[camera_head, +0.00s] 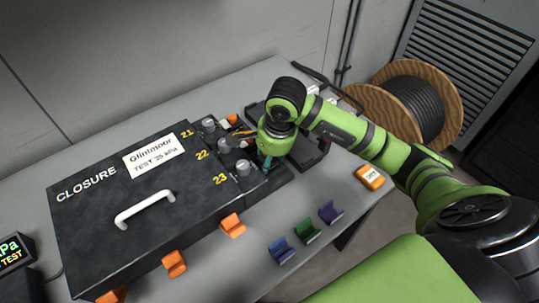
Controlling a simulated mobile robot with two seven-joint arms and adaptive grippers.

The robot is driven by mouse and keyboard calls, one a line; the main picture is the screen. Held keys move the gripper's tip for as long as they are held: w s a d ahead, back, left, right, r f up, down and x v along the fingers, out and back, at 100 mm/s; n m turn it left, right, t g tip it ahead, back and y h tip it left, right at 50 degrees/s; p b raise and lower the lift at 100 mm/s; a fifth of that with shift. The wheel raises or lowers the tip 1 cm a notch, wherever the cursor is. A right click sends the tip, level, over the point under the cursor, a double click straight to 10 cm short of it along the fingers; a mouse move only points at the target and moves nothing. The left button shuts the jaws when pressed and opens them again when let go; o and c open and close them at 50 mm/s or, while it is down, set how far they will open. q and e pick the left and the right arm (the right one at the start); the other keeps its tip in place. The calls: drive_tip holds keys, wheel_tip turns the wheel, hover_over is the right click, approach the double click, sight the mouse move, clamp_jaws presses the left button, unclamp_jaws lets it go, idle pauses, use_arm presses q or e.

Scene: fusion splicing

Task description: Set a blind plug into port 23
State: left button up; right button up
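The black closure box (90,225) lies on the grey table, with yellow labels 21, 22 and 23 along its right side. Port 23 is at the label nearest the front, with a grey cylindrical fitting (243,168) beside it. Similar grey fittings stand by label 22 (224,146) and label 21 (208,125). I cannot tell whether any of these is a blind plug. My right gripper (267,163) points down just right of the port 23 fitting. Its fingers are small and partly hidden by the wrist, so its opening and any held thing are unclear. My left gripper is out of view.
Orange latches (232,225) line the box's front edge. Blue (281,250), green (307,231) and purple (329,212) holders stand on the table front. A cable reel (440,105) stands behind. A pressure display (12,253) is at left.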

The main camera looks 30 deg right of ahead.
drive_tip(key=shift+f+b, duration=0.35)
drive_tip(key=shift+b, duration=0.05)
drive_tip(key=o, duration=1.5)
drive_tip(key=shift+c, duration=0.2)
drive_tip(key=shift+a, duration=0.1)
wheel_tip(320, 180, up, 12)
drive_tip(key=s+d, duration=0.1)
drive_tip(key=s, duration=0.1)
drive_tip(key=shift+s+f, duration=0.1)
